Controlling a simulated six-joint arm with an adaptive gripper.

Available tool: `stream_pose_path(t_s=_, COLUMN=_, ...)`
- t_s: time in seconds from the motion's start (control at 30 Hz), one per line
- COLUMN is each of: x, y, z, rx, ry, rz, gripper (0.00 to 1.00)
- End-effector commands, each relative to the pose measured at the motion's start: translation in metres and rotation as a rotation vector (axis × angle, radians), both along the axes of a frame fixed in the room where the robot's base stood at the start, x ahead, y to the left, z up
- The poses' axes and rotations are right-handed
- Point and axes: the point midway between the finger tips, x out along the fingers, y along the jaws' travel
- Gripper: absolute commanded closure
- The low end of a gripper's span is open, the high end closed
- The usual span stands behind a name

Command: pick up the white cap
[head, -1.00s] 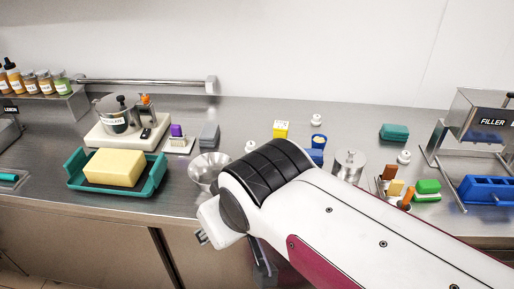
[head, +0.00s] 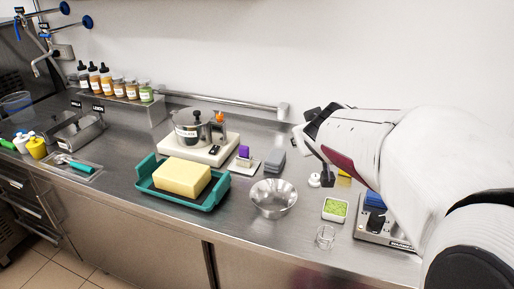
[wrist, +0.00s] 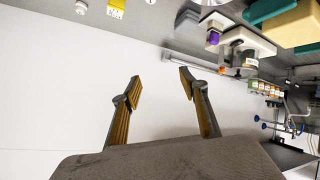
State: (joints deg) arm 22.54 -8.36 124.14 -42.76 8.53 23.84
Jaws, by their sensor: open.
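A small white knobbed cap (head: 315,180) stands on the steel counter in the head view, just left of a partly hidden yellow block. Another small white cap-like piece (wrist: 81,7) shows at the top edge of the wrist view, beside the yellow block (wrist: 115,15). I cannot tell which white piece the task names. My gripper (wrist: 157,83) is open and empty, with its two fingers apart in front of the bare wall. In the head view my gripper (head: 312,148) is above the counter, behind and above the cap, not touching it. My arm hides the counter's right side.
A steel bowl (head: 273,198), a green-filled container (head: 335,208) and a clear cup (head: 325,237) stand near the front. A teal tray (head: 208,203) holds a yellow block. A grey block (head: 274,161) and a pot (head: 189,130) stand left of the cap. A rail (head: 235,107) runs behind.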

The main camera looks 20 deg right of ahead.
Motion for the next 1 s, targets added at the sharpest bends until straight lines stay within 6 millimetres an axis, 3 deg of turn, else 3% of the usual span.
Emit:
stream_pose_path(t_s=0.2, x=0.037, y=-0.037, z=-0.008, rx=-0.031, ry=-0.039, rz=0.042, gripper=0.56)
stream_pose_path(t_s=0.5, x=0.077, y=-0.079, z=-0.034, rx=-0.029, ry=-0.072, rz=0.132, gripper=0.56)
stream_pose_path(t_s=0.73, x=0.095, y=-0.106, z=-0.068, rx=0.008, ry=-0.078, rz=0.217, gripper=0.56)
stream_pose_path(t_s=1.0, x=0.099, y=-0.131, z=-0.120, rx=0.093, ry=-0.065, rz=0.320, gripper=0.56)
